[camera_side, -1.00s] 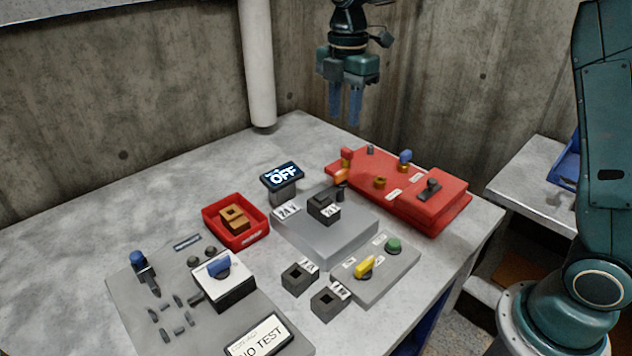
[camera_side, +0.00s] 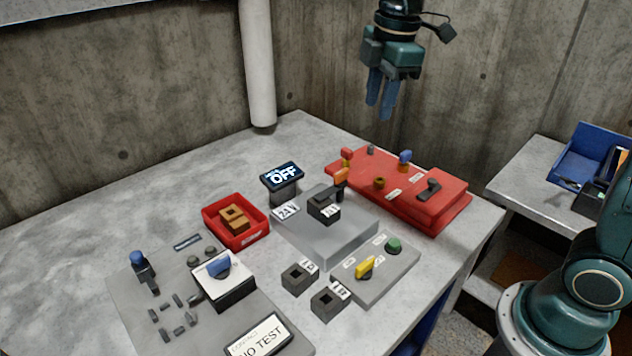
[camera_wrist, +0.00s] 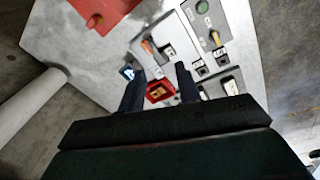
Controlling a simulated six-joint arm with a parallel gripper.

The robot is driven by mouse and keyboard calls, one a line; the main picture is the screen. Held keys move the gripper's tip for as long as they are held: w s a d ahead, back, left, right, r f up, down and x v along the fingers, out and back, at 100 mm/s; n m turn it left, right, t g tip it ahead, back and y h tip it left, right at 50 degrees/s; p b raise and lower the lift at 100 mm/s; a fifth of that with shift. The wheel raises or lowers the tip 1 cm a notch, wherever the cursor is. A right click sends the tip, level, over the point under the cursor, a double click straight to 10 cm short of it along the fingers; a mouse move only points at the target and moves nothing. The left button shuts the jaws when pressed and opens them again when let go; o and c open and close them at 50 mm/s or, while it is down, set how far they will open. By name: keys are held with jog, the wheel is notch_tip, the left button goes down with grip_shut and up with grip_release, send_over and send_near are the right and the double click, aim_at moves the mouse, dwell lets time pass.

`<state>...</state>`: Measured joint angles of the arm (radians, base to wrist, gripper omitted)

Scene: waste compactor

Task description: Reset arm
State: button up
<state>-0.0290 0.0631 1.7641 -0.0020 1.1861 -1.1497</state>
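My gripper (camera_side: 381,93) hangs high above the back of the table, over the red panel (camera_side: 455,205), well clear of everything. Its two blue-grey fingers point down with a gap between them and hold nothing. In the wrist view my gripper (camera_wrist: 157,88) also shows its fingers spread, with the table far below.
The table holds a display (camera_side: 282,176) reading OFF, a red bin (camera_side: 255,236) with a brown block (camera_side: 233,218), a grey platform (camera_side: 335,239), a control box with a yellow switch (camera_side: 365,267), and a NO TEST sign (camera_side: 258,338). A white pipe (camera_side: 259,65) stands behind. The air around my gripper is free.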

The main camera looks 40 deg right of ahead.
jog(key=s+f+m+t, duration=0.1)
jog(key=s+m+t, duration=0.1)
jog(key=s+m, duration=0.4)
jog(key=s+d+f+m+t, duration=0.1)
jog(key=s+m, duration=0.6)
jog(key=s, duration=0.8)
jog(key=shift+f+m+t, duration=0.3)
jog(key=shift+f+t, duration=0.2)
jog(key=shift+t, duration=0.1)
jog(key=shift+d, duration=0.1)
